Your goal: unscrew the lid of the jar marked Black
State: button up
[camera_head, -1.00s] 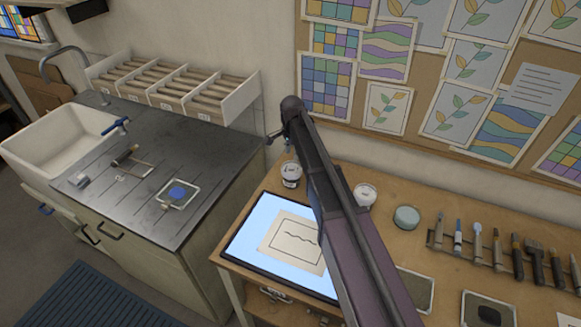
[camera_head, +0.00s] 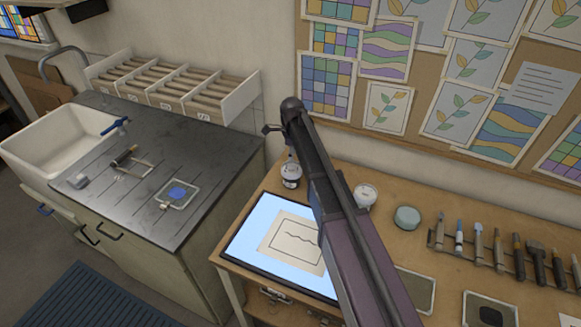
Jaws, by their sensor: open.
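A small jar with a pale lid and a dark band (camera_head: 290,178) stands at the back left of the wooden bench, behind the light panel. A second jar with a pale lid (camera_head: 365,195) stands to its right, just beyond my arm. The lettering on both jars is too small to read. My gripper (camera_head: 289,158) is at the far end of my arm, pointing down just over the left jar's lid. It is open and mostly hidden behind my arm's end. I cannot tell whether its fingers touch the lid.
A lit panel (camera_head: 247,257) with a drawing lies in front of the jars. A round greenish pot (camera_head: 407,217) and a rack of brushes and tools (camera_head: 495,262) stand to the right. A dark counter (camera_head: 150,165) with a sink is at left. The wall is close behind the jars.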

aim_at(292, 168)
jog(key=shift+f+b, duration=0.35)
jog(key=shift+f, duration=0.05)
notch_tip(292, 168, down, 5)
jog(key=b, duration=0.5)
jog(key=shift+s, duration=0.1)
jog(key=shift+f, duration=0.1)
jog(key=shift+s, duration=0.1)
grip_shut()
jog(key=shift+d, duration=0.1)
jog(key=shift+s, duration=0.2)
jog(key=shift+n, duration=0.5)
